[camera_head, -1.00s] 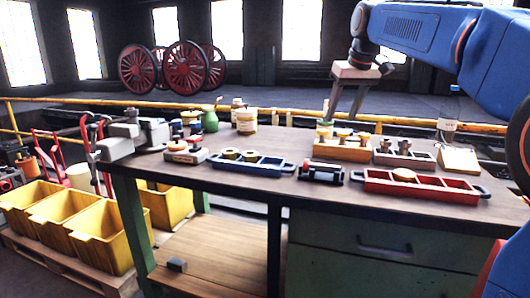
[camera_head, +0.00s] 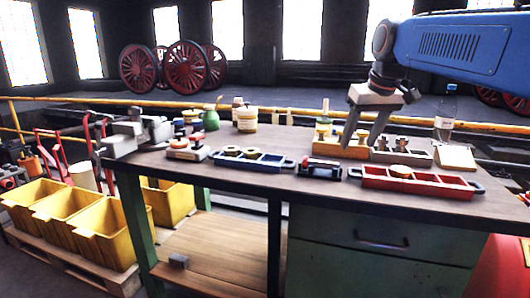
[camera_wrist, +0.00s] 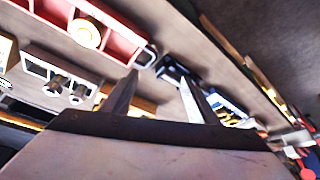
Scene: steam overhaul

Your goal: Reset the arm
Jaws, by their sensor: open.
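My gripper (camera_head: 364,128) hangs at the end of my blue arm, above the back of the workbench (camera_head: 240,185). Its two fingers are apart and nothing shows between them. In the head view it overlaps the wooden block with brass pieces (camera_head: 335,149); I cannot tell the exact gap. In the wrist view the two open fingers (camera_wrist: 160,100) point over the bench. The red tray (camera_head: 430,186), holding one round brass piece, shows in front and to the right, and also in the wrist view (camera_wrist: 115,40).
A blue tray (camera_head: 272,162) and a small black-and-red device (camera_head: 320,166) lie mid-bench. A grey block with metal pieces (camera_head: 408,157) and a bottle (camera_head: 445,120) stand at right.

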